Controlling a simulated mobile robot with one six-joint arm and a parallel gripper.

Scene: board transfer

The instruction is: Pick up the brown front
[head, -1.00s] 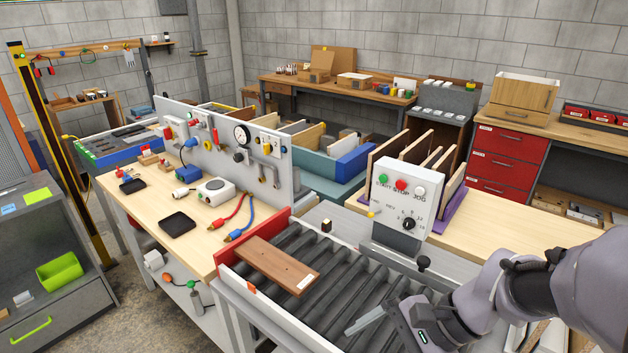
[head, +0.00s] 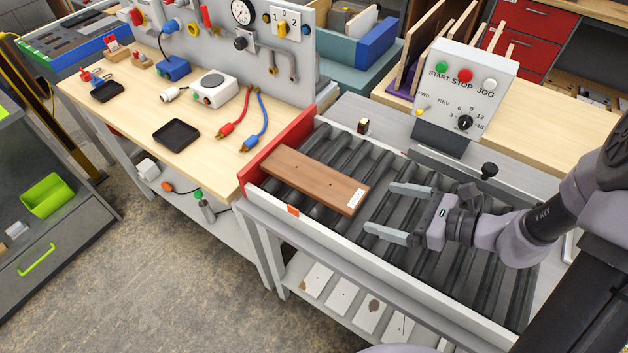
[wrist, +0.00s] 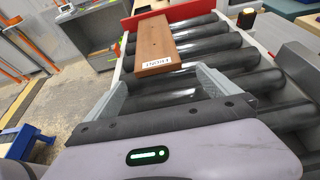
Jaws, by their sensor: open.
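The brown front (head: 315,180) is a flat wooden board with small dark holes and a white label on its near right end. It lies on the roller conveyor (head: 450,282), close to the red end stop (head: 281,154). In the wrist view the brown front (wrist: 154,42) lies ahead, its labelled end toward me. My gripper (head: 390,210) is open and empty above the rollers, just right of the labelled end and apart from it. In the wrist view its two fingers (wrist: 158,88) spread wider than the board.
A white side rail (head: 385,268) edges the conveyor's near side. A control box (head: 464,88) with green, red and white buttons stands behind the rollers. A workbench (head: 125,110) with a black tray, cables and a gauge panel stands at left. Boards lie on the shelf below.

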